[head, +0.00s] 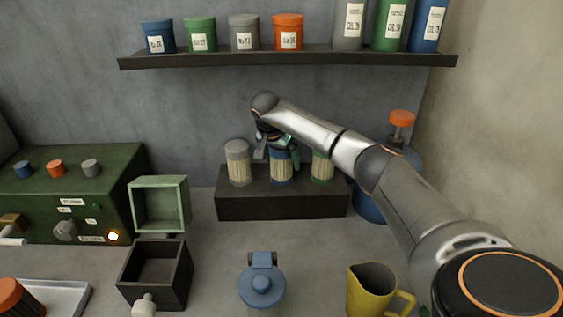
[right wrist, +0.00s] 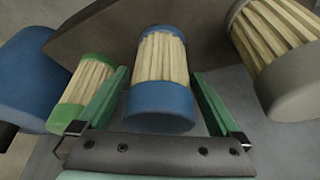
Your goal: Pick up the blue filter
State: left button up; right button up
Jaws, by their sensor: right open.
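The blue filter (head: 281,171) stands upright on a dark block (head: 280,206) at the back of the counter, between a grey filter (head: 238,165) and a green filter (head: 322,168). My right gripper (head: 277,150) reaches down over it from the right and partly hides its top. In the right wrist view the blue filter (right wrist: 160,80) shows its blue cap and pale pleats between the two green fingers. The fingers are open, with a gap on each side of it. The green filter (right wrist: 82,92) and the grey filter (right wrist: 280,55) lie outside the fingers. My left gripper is not in view.
A shelf (head: 290,57) with several labelled canisters hangs above my arm. A blue container with an orange knob (head: 402,119) stands right of the block. A green machine (head: 75,195), open boxes, a blue-lidded jar (head: 261,285) and a yellow jug (head: 372,290) stand in front.

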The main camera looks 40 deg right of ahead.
jog(key=c, duration=1.5)
